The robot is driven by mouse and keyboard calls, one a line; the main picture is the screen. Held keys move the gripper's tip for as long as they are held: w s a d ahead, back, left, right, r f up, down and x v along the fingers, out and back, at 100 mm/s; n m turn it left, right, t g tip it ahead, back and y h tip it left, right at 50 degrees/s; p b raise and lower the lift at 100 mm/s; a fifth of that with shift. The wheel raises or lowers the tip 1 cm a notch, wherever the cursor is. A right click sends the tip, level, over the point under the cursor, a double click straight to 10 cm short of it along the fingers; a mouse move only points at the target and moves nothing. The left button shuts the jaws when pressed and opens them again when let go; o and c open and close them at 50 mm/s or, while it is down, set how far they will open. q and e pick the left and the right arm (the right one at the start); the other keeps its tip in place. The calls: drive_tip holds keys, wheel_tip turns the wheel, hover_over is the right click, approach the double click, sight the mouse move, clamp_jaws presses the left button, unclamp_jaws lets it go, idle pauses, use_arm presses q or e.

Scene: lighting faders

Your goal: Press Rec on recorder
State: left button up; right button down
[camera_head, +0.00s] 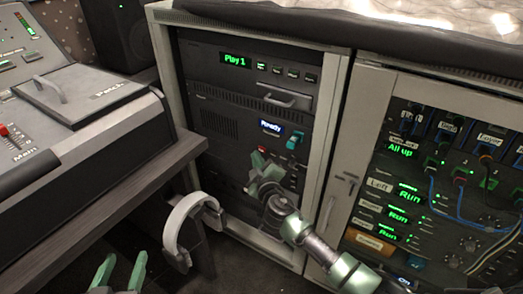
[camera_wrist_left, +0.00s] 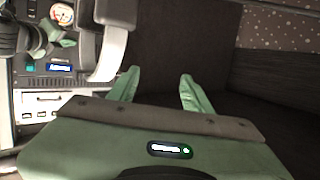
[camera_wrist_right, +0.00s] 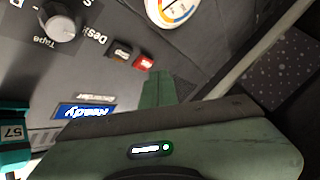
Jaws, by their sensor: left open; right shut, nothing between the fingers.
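The recorder panel (camera_head: 215,125) is in the rack's left bay, with a blue "Ready" display (camera_head: 272,127). In the right wrist view the display (camera_wrist_right: 85,111) appears upside down, with a "Recorder" label beside it. A small red button (camera_wrist_right: 144,62) sits beside a dark button (camera_wrist_right: 122,51); I cannot read any Rec label on it. My right gripper (camera_head: 260,162) is shut and empty in front of the panel. Its fingertips (camera_wrist_right: 158,76) appear just beside the red button; contact cannot be told. My left gripper (camera_head: 120,262) is open and empty at the lower left, away from the recorder.
A teal part (camera_wrist_right: 14,150) marked 57 and a Tape knob (camera_wrist_right: 62,25) are on the panel. White headphones (camera_head: 180,222) hang at the desk's edge (camera_head: 100,210). The right bay (camera_head: 440,190) holds cables. A mixing console (camera_head: 70,110) stands on the left.

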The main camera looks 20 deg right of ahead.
drive_tip(key=shift+w+d, duration=0.1)
idle(0.7)
use_arm(q)
drive_tip(key=shift+w+d+r+t, duration=0.2)
drive_tip(key=shift+r+t, duration=0.2)
drive_tip(key=shift+r, duration=0.2)
use_arm(e)
drive_tip(key=shift+w+d, duration=0.2)
drive_tip(key=shift+d, duration=0.05)
use_arm(q)
drive_tip(key=shift+w+r+t, duration=0.1)
drive_tip(key=shift+r+t, duration=0.2)
drive_tip(key=shift+r, duration=0.1)
use_arm(e)
drive_tip(key=shift+w+d, duration=0.2)
drive_tip(key=shift+d, duration=0.1)
drive_tip(key=shift+a, duration=0.1)
use_arm(q)
drive_tip(key=shift+f, duration=0.1)
use_arm(e)
drive_tip(key=shift+s+a, duration=0.5)
drive_tip(key=shift+s+a, duration=0.8)
drive_tip(key=shift+a, duration=0.2)
drive_tip(key=shift+s+a, duration=0.75)
drive_tip(key=shift+a, duration=0.25)
use_arm(q)
drive_tip(key=shift+f, duration=0.1)
